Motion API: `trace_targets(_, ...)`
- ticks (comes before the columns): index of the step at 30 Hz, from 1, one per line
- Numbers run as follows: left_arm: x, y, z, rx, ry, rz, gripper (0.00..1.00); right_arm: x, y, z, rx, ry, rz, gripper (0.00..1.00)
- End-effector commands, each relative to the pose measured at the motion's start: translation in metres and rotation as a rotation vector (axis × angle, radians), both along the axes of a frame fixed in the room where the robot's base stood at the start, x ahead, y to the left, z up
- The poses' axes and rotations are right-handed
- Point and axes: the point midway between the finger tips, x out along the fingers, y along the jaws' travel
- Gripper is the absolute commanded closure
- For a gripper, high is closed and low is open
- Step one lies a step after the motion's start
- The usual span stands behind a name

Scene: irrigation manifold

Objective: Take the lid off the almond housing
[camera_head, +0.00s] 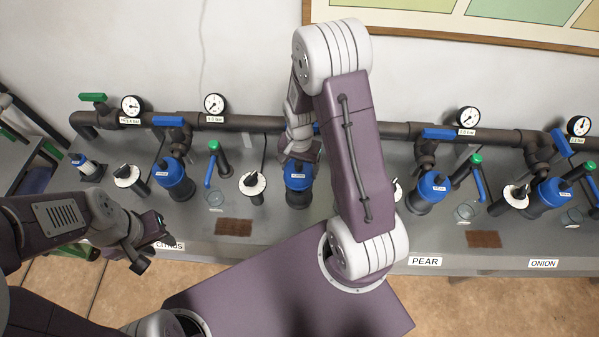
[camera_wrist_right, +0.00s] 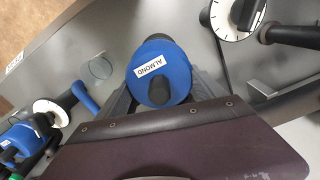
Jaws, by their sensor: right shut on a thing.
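The almond housing (camera_head: 297,199) stands in the middle of the bench under the pipe, its blue lid (camera_head: 299,183) on top. In the right wrist view the blue lid (camera_wrist_right: 172,62) carries an ALMOND label and a dark round knob (camera_wrist_right: 158,92). My right gripper (camera_head: 302,156) reaches down from above and is shut on the lid, its fingers on either side of it. The lid appears seated on the housing; the joint between them is partly hidden. My left gripper (camera_head: 156,246) is at the bench's front left, away from the almond housing; its fingers are too unclear to judge.
Other blue-topped housings stand at left (camera_head: 175,180) and right (camera_head: 432,188). A white dial (camera_head: 252,184) and a green-topped valve (camera_head: 213,148) are left of the almond housing. The dark pipe (camera_head: 260,123) runs behind. A brown mat (camera_head: 233,227) lies on the bench front.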

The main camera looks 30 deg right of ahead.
Motion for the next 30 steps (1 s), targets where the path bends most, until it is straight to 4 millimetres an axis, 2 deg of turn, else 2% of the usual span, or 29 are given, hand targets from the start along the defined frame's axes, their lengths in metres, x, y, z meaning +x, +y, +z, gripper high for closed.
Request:
trace_targets(1,0.0,0.0,-0.002,0.0,0.0,0.0,0.64,0.001,0.0,0.012,-0.001,-0.008,0.0,0.62)
trace_targets(9,0.0,0.0,-0.008,0.0,0.0,0.0,0.64,-0.047,-0.044,0.046,-0.001,-0.003,-0.008,0.62)
trace_targets(15,0.0,0.0,-0.009,0.0,0.0,0.0,0.64,-0.075,-0.068,0.068,-0.001,-0.001,-0.005,0.62)
trace_targets(22,0.0,0.0,-0.009,0.0,0.0,0.0,0.64,-0.087,-0.078,0.078,0.0,0.0,-0.001,0.62)
trace_targets(30,0.0,0.0,-0.009,0.0,0.0,0.0,0.64,-0.08,-0.082,0.078,-0.001,0.001,0.057,0.62)
